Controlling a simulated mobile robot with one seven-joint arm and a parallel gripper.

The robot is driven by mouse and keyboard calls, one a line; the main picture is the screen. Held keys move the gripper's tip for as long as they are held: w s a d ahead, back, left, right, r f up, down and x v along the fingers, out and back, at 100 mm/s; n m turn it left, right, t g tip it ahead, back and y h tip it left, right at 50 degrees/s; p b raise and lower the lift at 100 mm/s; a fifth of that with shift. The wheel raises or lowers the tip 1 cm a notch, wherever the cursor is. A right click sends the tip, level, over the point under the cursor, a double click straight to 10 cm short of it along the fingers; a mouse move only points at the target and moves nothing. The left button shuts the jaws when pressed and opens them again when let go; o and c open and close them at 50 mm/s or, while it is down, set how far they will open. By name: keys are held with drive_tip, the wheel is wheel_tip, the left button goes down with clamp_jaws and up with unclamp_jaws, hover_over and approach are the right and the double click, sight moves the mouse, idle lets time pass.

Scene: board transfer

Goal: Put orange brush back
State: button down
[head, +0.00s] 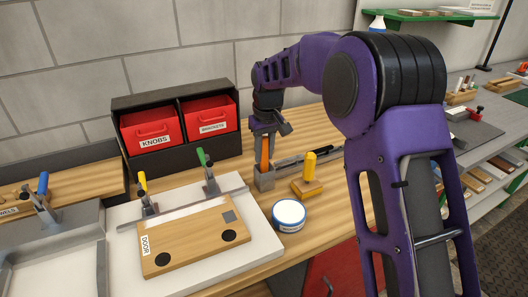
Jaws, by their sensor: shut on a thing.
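The orange brush (264,154) stands upright, its lower end at or inside a small grey holder (265,180) on the wooden bench. My gripper (264,133) is above the holder, shut on the upper part of the brush. The fingertips are small in the head view, and the brush's lower end is hidden by the holder. I cannot tell whether it rests on the holder's bottom.
A yellow-handled block (308,176) and a round white tin (289,214) stand close to the holder. A board marked DOOR (188,238) lies clamped on a white plate at left.

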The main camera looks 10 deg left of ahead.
drive_tip(key=c, duration=0.7)
unclamp_jaws()
drive_tip(key=shift+o, duration=0.2)
wheel_tip(320, 180, up, 12)
drive_tip(key=s+p, duration=0.1)
drive_tip(key=shift+d, duration=0.45)
drive_tip(key=shift+s+r, duration=0.1)
